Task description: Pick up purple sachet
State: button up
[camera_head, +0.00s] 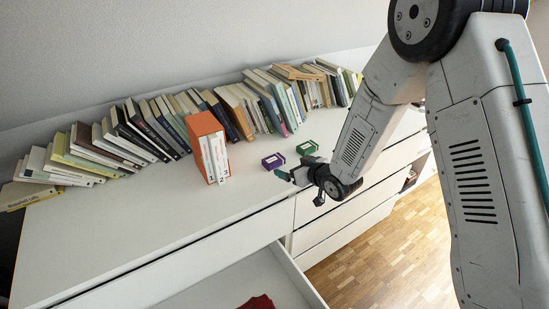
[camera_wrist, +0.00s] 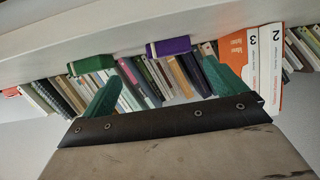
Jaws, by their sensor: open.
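The purple sachet (camera_head: 273,161) is a small purple box-like packet lying on the white dresser top, right of the orange book box. In the wrist view the purple sachet (camera_wrist: 169,47) shows near the top middle, beyond and between my fingertips. My gripper (camera_head: 284,180) is just in front of the sachet and apart from it. In the wrist view my gripper (camera_wrist: 160,85) shows two green fingers spread wide with nothing between them. A green packet (camera_head: 307,147) lies to the right of and behind the purple one; it also shows in the wrist view (camera_wrist: 91,65).
A row of leaning books (camera_head: 150,130) runs along the wall behind. An orange box with white volumes (camera_head: 207,147) stands left of the sachet. An open drawer (camera_head: 285,272) with a dark red item (camera_head: 258,302) juts out below. The dresser top (camera_head: 110,225) is clear at front left.

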aim_at(278, 163)
jog(key=shift+w+a+f, duration=0.2)
jog(key=shift+a+f, duration=0.35)
jog(key=shift+a, duration=0.1)
jog(key=x, duration=0.4)
jog(key=a+x, duration=0.1)
jog(key=x, duration=0.1)
jog(key=shift+r, duration=0.35)
jog(key=shift+w+a+f+y, duration=0.2)
jog(key=shift+w+a+y, duration=0.1)
jog(key=shift+w, duration=0.2)
jog(key=c, duration=1)
